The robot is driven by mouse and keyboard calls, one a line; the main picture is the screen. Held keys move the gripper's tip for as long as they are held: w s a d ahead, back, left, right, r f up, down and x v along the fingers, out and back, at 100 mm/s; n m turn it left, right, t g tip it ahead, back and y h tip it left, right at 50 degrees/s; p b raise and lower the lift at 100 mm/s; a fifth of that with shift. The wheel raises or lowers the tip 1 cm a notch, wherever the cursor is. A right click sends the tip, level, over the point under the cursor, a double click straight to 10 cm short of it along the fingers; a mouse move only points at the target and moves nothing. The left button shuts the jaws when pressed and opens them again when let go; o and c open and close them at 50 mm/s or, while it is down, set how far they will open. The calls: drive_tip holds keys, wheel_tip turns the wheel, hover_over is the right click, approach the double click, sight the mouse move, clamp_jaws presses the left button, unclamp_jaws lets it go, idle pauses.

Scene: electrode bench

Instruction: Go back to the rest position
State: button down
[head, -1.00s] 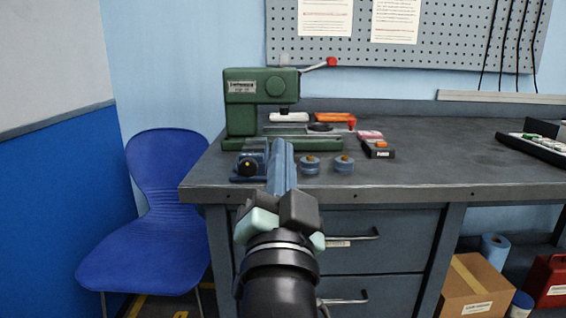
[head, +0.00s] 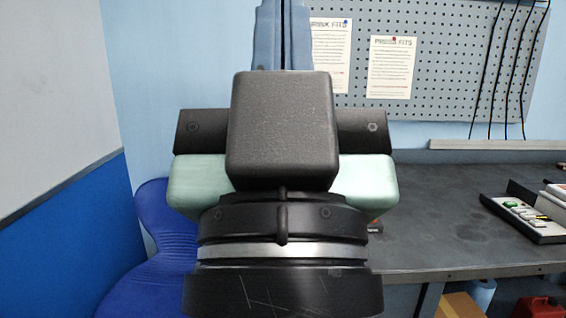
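My gripper (head: 283,35) is raised large in front of the camera and points up. Its two blue-grey fingers lie side by side with only a thin dark line between them, so it looks shut. The fingertips run out of the top of the picture. No object shows between the visible parts of the fingers. The gripper and wrist hide the green press and the small parts on the bench; only a small orange patch shows beside the wrist.
The dark workbench (head: 440,210) stretches to the right, its middle bare. A tray of small parts (head: 530,218) sits at the right. A blue chair (head: 165,240) stands at left. Behind are a pegboard (head: 455,75) with papers and hanging cables. A box and red container are below.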

wheel_tip(320, 180, up, 18)
drive_tip(key=p, duration=1.5)
drive_tip(key=shift+f, duration=0.25)
